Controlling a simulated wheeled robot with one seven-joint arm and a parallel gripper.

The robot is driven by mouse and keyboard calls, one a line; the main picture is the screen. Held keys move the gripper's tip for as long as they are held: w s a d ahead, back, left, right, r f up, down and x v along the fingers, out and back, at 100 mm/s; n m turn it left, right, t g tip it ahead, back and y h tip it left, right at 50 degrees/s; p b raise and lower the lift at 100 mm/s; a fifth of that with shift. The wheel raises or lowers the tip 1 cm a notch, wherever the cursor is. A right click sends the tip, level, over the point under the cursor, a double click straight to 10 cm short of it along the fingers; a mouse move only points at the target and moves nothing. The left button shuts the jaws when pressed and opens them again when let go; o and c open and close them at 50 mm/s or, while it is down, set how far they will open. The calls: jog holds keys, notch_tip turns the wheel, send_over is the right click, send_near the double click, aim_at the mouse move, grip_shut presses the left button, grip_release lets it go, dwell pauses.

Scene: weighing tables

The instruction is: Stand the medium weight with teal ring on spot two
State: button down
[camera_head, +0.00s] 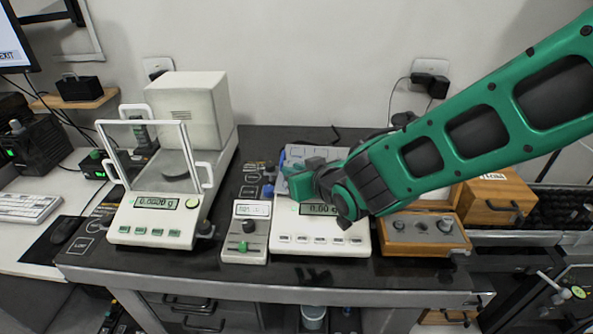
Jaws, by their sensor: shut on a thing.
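My gripper (301,182) is at the end of the green arm, over the back of the middle scale (320,243). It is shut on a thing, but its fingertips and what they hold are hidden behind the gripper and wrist. I cannot make out a teal ring anywhere. Outlined marks with labels (86,242) show on the dark table top (255,278); they are too small to tell which is spot two.
A balance with a glass draft shield (155,217) stands at left. A small control box (242,246) stands between the scales. A wooden drawer box (494,197) is at the right. My arm covers much of the back right. A narrow front strip of table is clear.

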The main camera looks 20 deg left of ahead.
jog(key=c, duration=1.7)
grip_release()
jog(key=shift+s+d+r, duration=0.3)
jog(key=shift+d, duration=0.05)
jog(key=v, duration=1.1)
jog(key=shift+f, duration=0.1)
